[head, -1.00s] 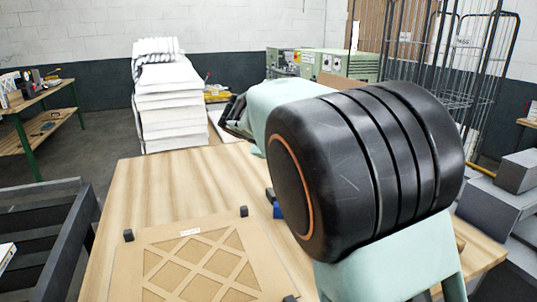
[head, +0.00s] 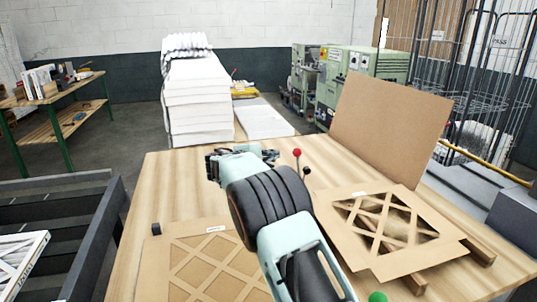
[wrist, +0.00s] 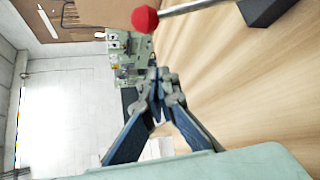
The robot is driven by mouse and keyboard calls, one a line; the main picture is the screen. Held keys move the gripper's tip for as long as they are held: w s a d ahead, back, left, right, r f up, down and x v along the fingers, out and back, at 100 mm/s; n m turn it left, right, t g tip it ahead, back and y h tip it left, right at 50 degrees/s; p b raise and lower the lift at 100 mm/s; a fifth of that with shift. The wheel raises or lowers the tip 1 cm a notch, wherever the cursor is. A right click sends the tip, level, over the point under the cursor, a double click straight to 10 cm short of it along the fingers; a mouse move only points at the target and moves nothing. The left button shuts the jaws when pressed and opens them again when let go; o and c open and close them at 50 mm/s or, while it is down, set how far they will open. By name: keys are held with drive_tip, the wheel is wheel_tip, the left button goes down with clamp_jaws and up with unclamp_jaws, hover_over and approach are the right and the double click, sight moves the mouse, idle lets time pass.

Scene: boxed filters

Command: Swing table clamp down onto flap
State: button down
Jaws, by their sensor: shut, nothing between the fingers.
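The table clamp shows in the head view as a thin upright lever with a red ball (head: 297,153). A smaller black knob (head: 307,171) stands beside it. In the wrist view the red ball (wrist: 145,19) and its metal rod are at the top, close to my fingertips but apart from them. A brown cardboard flap (head: 390,120) stands up at the back right of an open carton with a lattice-cut panel (head: 350,232). My gripper (wrist: 160,78) is shut and empty; in the head view it is left of the red ball, partly hidden by my arm.
A second lattice-cut cardboard piece (head: 180,243) lies on the wooden table (head: 165,185) at the front left, with a black corner stop (head: 156,229). A green ball (head: 377,297) shows at the bottom edge. White stacked filters (head: 198,100) stand behind the table.

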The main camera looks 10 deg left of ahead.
drive_tip(key=shift+w+d+r+p, duration=0.1)
drive_tip(key=shift+w+d+p, duration=0.15)
drive_tip(key=shift+d, duration=0.5)
drive_tip(key=shift+w+d+p, duration=0.2)
drive_tip(key=shift+d, duration=0.6)
drive_tip(key=shift+w+d+r+p, duration=0.1)
drive_tip(key=shift+w+d+p, duration=0.15)
drive_tip(key=shift+d, duration=0.5)
drive_tip(key=shift+s+f+b, duration=0.2)
drive_tip(key=shift+b, duration=1)
